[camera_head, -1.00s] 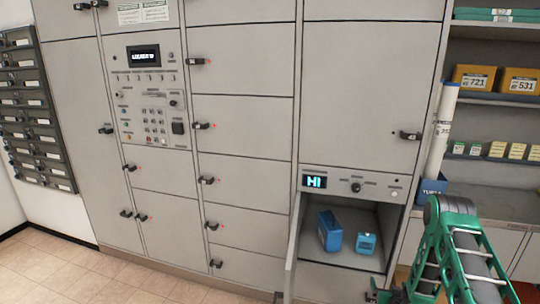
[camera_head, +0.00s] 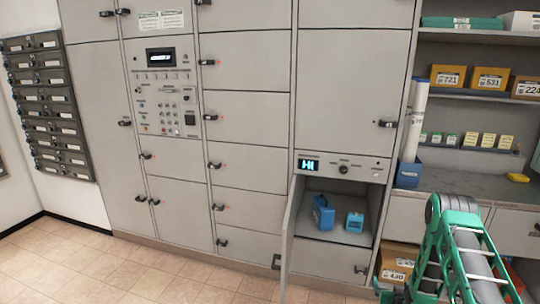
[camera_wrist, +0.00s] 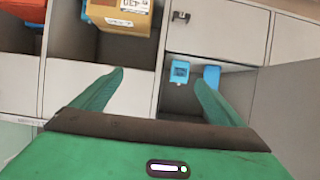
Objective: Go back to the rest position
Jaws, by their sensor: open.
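My gripper (camera_wrist: 160,92) shows in the wrist view with its two green fingers spread apart and nothing between them. In the head view my green arm comes in at the lower right, and the fingertips are not clearly seen there. An open locker compartment (camera_head: 336,192) stands left of my arm, its door swung out to the left. Inside it are a blue box (camera_head: 322,213) and a smaller light-blue box (camera_head: 354,222), side by side. In the wrist view the light-blue box (camera_wrist: 180,71) and the blue box (camera_wrist: 211,77) appear beyond the fingers, apart from them.
The open door (camera_head: 290,235) juts out toward the floor. A shelf unit (camera_head: 460,182) on the right holds yellow boxes (camera_head: 490,80) and a yellow object (camera_head: 517,178). A cardboard box (camera_head: 398,276) sits low beside my arm. The tiled floor (camera_head: 130,270) at the left is clear.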

